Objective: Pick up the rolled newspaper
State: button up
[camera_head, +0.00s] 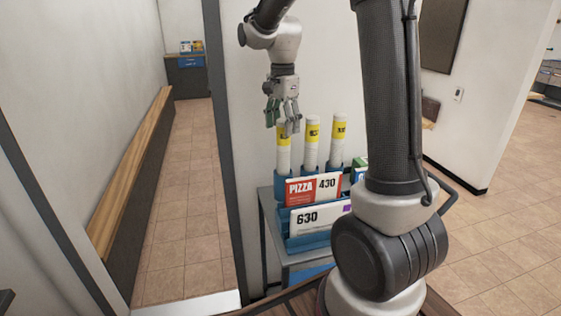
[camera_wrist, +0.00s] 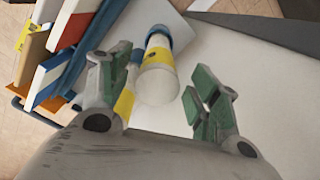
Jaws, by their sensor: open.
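Three rolled newspapers, white with a yellow band, stand upright in blue holders on a small table: a left one (camera_head: 283,155), a middle one (camera_head: 312,145) and a right one (camera_head: 338,140). My gripper (camera_head: 283,122) is open, pointing down at the top of the left roll. In the wrist view my gripper (camera_wrist: 158,95) has its green-padded fingers spread, with a roll's white end (camera_wrist: 157,84) between them. Another roll (camera_wrist: 127,95) shows partly behind, next to the left finger. I cannot tell whether a finger touches a roll.
A blue rack with a red PIZZA 430 card (camera_head: 313,189) and a white 630 card (camera_head: 318,219) stands in front of the rolls on the grey table (camera_head: 303,260). A white wall is close behind. A wooden-topped bench (camera_head: 130,170) lines the corridor at left.

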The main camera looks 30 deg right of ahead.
aim_at(283, 136)
notch_tip(283, 136, down, 5)
jog(key=shift+d+r, duration=0.15)
jog(key=shift+r, duration=0.05)
grip_shut()
